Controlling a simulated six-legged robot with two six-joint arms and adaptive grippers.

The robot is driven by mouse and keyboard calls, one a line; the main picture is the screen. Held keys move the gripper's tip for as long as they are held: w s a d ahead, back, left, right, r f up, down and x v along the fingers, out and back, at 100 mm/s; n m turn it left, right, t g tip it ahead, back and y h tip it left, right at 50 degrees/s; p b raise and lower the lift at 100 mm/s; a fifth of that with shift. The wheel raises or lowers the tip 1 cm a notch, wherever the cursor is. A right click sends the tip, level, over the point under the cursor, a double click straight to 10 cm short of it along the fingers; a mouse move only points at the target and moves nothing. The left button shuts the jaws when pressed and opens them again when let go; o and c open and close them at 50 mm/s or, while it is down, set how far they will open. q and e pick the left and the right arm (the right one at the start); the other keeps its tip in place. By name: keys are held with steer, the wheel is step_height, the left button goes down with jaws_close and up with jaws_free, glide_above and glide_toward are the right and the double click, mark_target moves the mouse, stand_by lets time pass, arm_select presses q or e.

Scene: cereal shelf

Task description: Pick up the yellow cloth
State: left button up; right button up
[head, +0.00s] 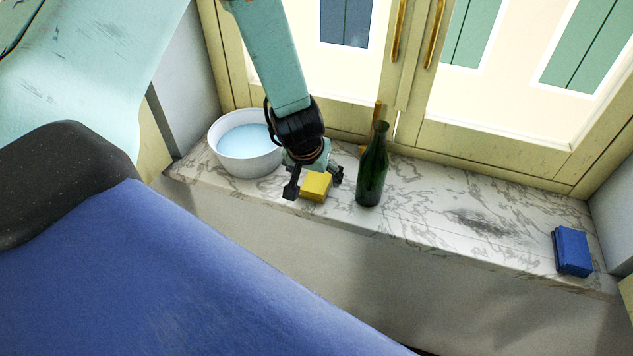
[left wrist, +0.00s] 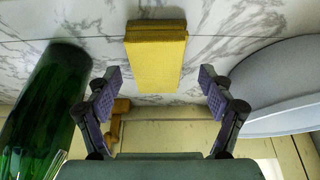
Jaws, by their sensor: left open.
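The yellow cloth (head: 316,186) is a small folded block lying on the marble sill, between the white bowl and the green bottle. My left gripper (head: 315,189) is over it, pointing down, with its fingers spread to either side of the cloth in the head view. In the left wrist view the cloth (left wrist: 156,58) lies ahead of the two open fingers (left wrist: 158,88), roughly centred between them, with nothing held. Part of the cloth is hidden by the gripper in the head view. My right gripper is not in view.
A white bowl (head: 232,158) of light blue liquid stands left of the gripper. A green bottle (head: 373,170) stands upright close on the right. A blue folded cloth (head: 572,251) lies at the sill's right end.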

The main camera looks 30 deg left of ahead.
arm_select(q)
steer(key=shift+w+f, duration=0.25)
steer(key=shift+f, duration=0.4)
steer(key=shift+w+f, duration=0.1)
steer(key=shift+w, duration=0.05)
steer(key=shift+d, duration=0.2)
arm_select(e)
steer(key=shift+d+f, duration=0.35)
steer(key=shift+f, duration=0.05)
arm_select(q)
steer(key=shift+a, duration=0.15)
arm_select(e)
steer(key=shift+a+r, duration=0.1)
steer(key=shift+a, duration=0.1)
arm_select(q)
steer(key=shift+a+f, duration=0.1)
steer(key=shift+d+f, duration=0.1)
steer(key=shift+d, duration=0.1)
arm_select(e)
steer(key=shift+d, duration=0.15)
